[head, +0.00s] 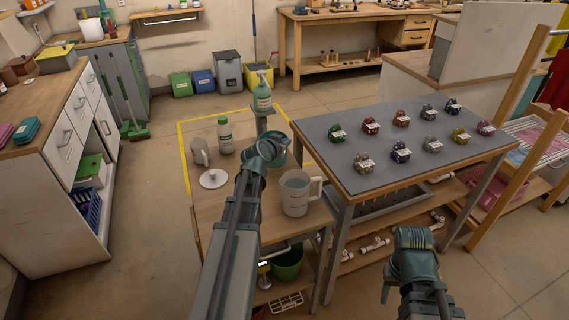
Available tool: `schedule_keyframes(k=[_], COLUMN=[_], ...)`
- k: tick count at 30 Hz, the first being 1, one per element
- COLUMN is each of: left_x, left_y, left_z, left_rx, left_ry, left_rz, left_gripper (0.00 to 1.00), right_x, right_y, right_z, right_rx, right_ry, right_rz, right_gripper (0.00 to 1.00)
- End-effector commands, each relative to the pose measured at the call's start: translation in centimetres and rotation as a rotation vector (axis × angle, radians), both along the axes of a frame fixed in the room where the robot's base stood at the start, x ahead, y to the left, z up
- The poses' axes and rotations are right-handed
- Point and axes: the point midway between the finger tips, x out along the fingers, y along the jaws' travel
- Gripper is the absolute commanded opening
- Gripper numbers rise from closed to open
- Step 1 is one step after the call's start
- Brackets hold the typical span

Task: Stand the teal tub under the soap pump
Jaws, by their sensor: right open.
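The teal tub (281,156) is at my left gripper (272,150), above the wooden bench and in front of the soap stand. The gripper appears shut on the tub's side, though my wrist hides much of the contact. The soap pump (262,96) is a green bottle with a pale pump head. It stands upright on a grey raised stand (266,110) behind the tub. My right gripper (388,282) is low at the right, in front of the grey-topped table, open and apart from any object; its fingers are mostly hidden.
On the bench (228,228) stand a large grey pitcher (295,196), a grey mug (200,152), a white-labelled bottle (224,136) and a round white lid (213,179). A grey-topped table (385,185) with several small coloured items adjoins at right.

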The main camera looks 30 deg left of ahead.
Motion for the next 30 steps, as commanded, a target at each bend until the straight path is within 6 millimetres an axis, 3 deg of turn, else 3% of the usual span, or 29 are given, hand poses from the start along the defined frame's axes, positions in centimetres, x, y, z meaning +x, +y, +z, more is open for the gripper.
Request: schedule_keyframes(k=[1, 10, 19, 30], left_x=[0.0, 0.0, 0.0, 0.0], left_y=[0.0, 0.0, 0.0, 0.0], left_z=[-1.3, -1.7, -5.1, -5.2], left_rx=[0.000, 0.000, 0.000, 0.000], left_ry=[0.000, 0.000, 0.000, 0.000], left_rz=[0.000, 0.000, 0.000, 0.000], left_gripper=[0.00, 0.00, 0.00, 0.00], right_x=[0.0, 0.0, 0.0, 0.0], right_y=[0.0, 0.0, 0.0, 0.0], right_z=[-1.3, -1.7, -5.1, -5.2], right_rx=[0.000, 0.000, 0.000, 0.000], right_ry=[0.000, 0.000, 0.000, 0.000], right_rz=[0.000, 0.000, 0.001, 0.001], right_gripper=[0.50, 0.50, 0.50, 0.50])
